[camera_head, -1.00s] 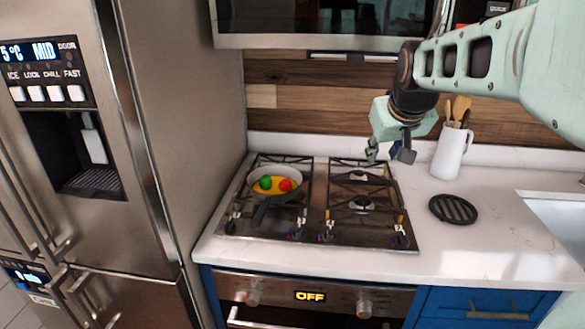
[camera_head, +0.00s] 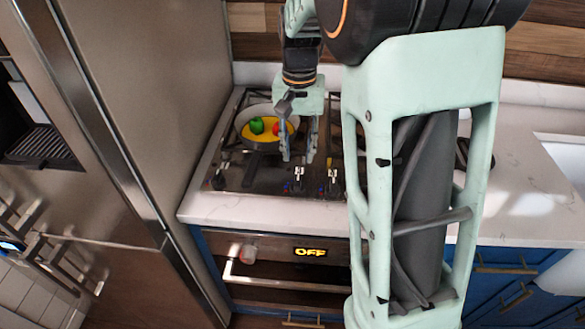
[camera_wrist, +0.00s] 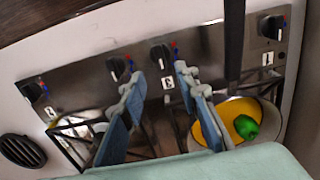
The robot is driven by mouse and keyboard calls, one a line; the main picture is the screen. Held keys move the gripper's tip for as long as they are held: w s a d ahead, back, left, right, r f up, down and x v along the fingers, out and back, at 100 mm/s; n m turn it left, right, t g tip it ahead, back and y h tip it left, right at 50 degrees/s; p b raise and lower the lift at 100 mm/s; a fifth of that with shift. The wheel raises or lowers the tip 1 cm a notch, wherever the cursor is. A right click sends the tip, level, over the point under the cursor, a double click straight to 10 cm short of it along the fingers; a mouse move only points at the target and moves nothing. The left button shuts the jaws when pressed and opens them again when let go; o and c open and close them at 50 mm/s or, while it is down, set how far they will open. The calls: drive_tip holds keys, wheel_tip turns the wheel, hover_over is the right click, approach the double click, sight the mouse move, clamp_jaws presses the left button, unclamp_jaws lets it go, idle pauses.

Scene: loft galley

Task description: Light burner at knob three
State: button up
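The cooktop (camera_head: 240,172) has a row of dark knobs along its front edge. In the wrist view, counting from the pan side, the first knob (camera_wrist: 270,25) is far right, the second knob (camera_wrist: 160,55) is between my fingertips, and the third knob (camera_wrist: 118,68) is just left of the left fingertip. The fourth knob (camera_wrist: 32,90) is at far left. In the head view the third knob (camera_head: 333,187) is right of my gripper (camera_head: 299,157); my arm hides the fourth. My gripper is open and empty, fingers pointing down toward the front knobs. It also shows in the wrist view (camera_wrist: 159,76).
A pan (camera_head: 240,138) with yellow contents, a green item (camera_head: 257,126) and a red item (camera_head: 275,129) sits on the left burners. Its dark handle (camera_wrist: 235,40) points frontward, left of my gripper. The oven display (camera_head: 310,252) reads OFF. A fridge (camera_head: 180,100) stands left.

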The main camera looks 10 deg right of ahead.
sight(298, 181)
wheel_tip(298, 181, down, 9)
drive_tip(key=shift+f, duration=0.1)
drive_tip(key=shift+c, duration=0.3)
clamp_jaws()
